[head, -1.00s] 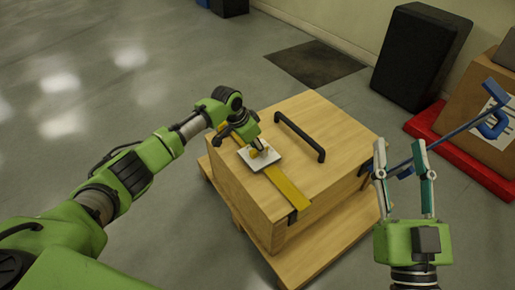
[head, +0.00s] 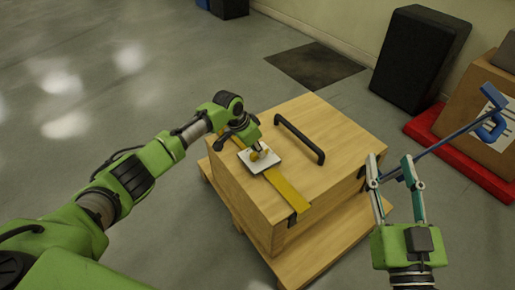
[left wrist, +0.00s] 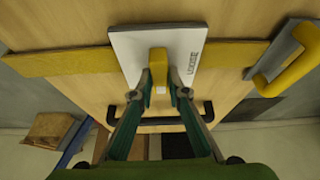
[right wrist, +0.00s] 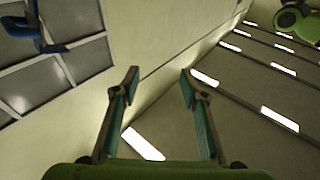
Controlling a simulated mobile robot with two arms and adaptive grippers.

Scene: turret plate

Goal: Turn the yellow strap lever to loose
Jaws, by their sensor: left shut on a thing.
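The yellow lever (left wrist: 158,68) stands on a white plate (left wrist: 185,42) that carries the word LOOSE along its right side in the left wrist view. In the head view the white plate (head: 262,166) sits on the yellow strap (head: 286,190) across the wooden crate. My left gripper (head: 257,150) reaches down to the plate. It also shows in the left wrist view (left wrist: 159,92), with its fingers closed on the lever. The lever points down in that view, away from the word LOOSE. My right gripper (head: 390,170) is open and empty, right of the crate.
The wooden crate (head: 320,120) has a black handle (head: 299,139) on top and stands on a pallet (head: 310,252). A blue bar with a looped handle (head: 492,128) lies behind my right gripper. A black block (head: 418,55) and a red base (head: 470,165) stand at the right.

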